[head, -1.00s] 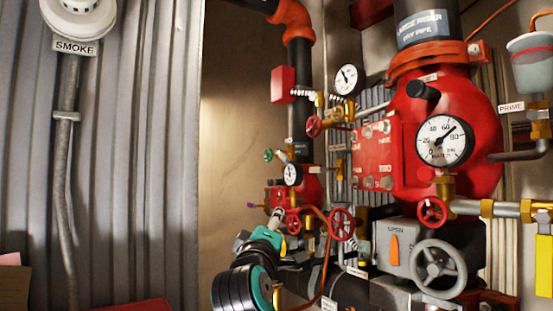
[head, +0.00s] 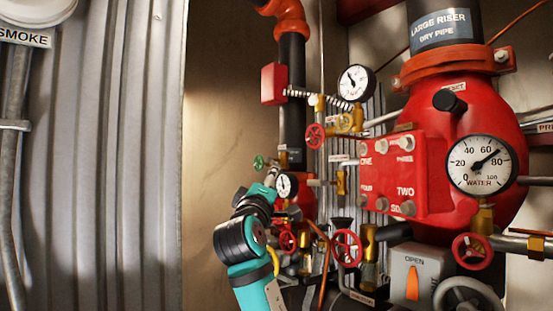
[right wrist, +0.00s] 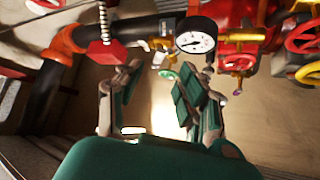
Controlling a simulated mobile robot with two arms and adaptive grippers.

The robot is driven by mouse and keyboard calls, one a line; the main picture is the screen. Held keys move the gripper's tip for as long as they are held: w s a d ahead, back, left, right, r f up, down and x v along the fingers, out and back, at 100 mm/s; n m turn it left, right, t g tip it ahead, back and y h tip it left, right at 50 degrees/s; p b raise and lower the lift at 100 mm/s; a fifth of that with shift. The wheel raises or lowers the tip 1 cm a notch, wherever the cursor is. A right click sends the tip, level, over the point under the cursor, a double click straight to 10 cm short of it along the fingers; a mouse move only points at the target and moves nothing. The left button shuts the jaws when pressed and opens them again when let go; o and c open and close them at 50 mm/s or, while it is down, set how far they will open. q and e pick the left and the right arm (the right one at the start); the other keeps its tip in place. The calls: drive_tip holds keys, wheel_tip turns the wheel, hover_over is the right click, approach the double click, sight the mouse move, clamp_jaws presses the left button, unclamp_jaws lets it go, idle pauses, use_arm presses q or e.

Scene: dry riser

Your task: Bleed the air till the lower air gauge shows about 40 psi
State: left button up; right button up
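The lower air gauge (head: 287,186) is a small white dial in the head view, its reading too small to tell. It also shows in the right wrist view (right wrist: 195,36). A small green handwheel (head: 259,162) sits just left of and above this gauge. My right gripper (right wrist: 168,80) is open and empty there, fingers apart. In the head view my right gripper (head: 271,178) is just below the green wheel; I cannot tell contact. My left gripper is not in view.
Red handwheels (head: 346,247) and thin pipes crowd the right of my arm. A black pipe (head: 292,100) stands behind. Corrugated wall (head: 110,150) at left is clear.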

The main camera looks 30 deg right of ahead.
drive_tip(key=p+x, duration=0.3)
drive_tip(key=x, duration=0.5)
drive_tip(key=shift+p, duration=0.4)
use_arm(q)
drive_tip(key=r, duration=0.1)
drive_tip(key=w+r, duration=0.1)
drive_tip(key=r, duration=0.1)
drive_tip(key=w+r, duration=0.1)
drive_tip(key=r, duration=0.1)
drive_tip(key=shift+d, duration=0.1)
use_arm(e)
clamp_jaws()
